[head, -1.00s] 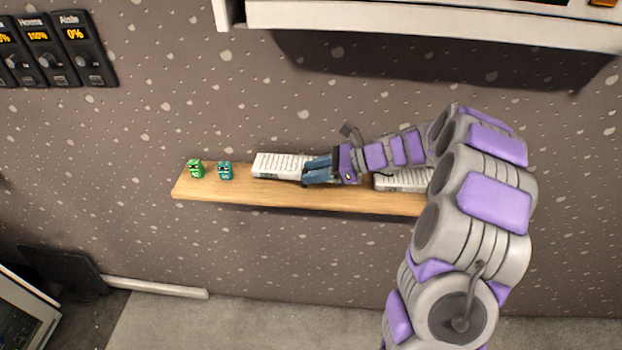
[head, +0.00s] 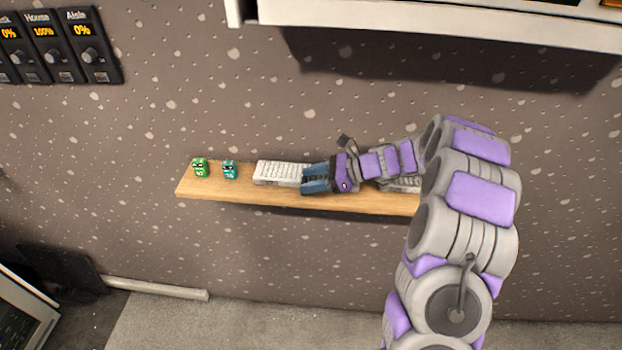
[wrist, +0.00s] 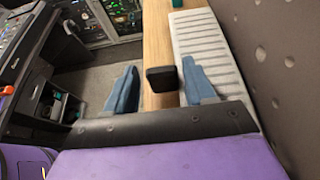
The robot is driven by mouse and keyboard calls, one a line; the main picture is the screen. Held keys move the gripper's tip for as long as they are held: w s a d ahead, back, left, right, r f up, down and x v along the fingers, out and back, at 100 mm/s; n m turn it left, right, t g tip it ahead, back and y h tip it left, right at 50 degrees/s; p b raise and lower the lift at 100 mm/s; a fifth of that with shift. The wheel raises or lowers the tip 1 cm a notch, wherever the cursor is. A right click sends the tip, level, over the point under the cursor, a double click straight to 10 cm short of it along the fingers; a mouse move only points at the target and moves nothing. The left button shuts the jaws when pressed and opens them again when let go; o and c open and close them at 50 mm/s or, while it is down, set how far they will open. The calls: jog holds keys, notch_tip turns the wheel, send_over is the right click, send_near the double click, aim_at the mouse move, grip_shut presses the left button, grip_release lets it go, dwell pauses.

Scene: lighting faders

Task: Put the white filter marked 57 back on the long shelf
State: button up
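A white ribbed filter (head: 280,172) lies on the long wooden shelf (head: 240,192), right of two small figures. It also shows in the wrist view (wrist: 205,45), lying along the wall side of the shelf. I cannot read a 57 on it. My gripper (head: 306,180) is at the filter's right end, low over the shelf. In the wrist view its blue fingers (wrist: 160,88) are spread, one off the shelf's front edge, one over the filter. A dark block of unclear nature shows between them. Another white piece (head: 403,185) on the shelf is mostly hidden behind my arm.
A green figure (head: 201,168) and a teal figure (head: 230,170) stand at the shelf's left end. The speckled wall (head: 250,110) is close behind. A white housing (head: 430,28) overhangs above. Wall dimmers (head: 88,45) are at upper left. Bare shelf shows along the front edge.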

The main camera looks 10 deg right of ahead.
jog(key=shift+o, duration=0.7)
jog(key=shift+d, duration=1.1)
jog(key=shift+s+d+r, duration=0.15)
jog(key=shift+d+r, duration=0.2)
jog(key=shift+d, duration=0.1)
jog(key=p+v, duration=0.2)
jog(key=v, duration=0.9)
jog(key=s+a+r+n+g+h, duration=0.2)
jog(key=s+a+n+g, duration=0.1)
jog(key=s+a+n, duration=0.45)
jog(key=s+a+r+n+g+h, duration=0.3)
jog(key=s+a+n, duration=0.1)
jog(key=s+a, duration=0.55)
jog(key=s+d+f+n+h, duration=0.1)
jog(key=s+n+h, duration=0.3)
jog(key=s, duration=0.7)
jog(key=s+d+f+n+h, duration=0.1)
jog(key=s+d+n+h, duration=0.2)
jog(key=s+n, duration=0.3)
jog(key=s+d, duration=0.1)
jog(key=s, duration=0.3)
jog(key=shift+s+d+h, duration=0.3)
jog(key=shift+s+h, duration=0.05)
jog(key=shift+h, duration=0.05)
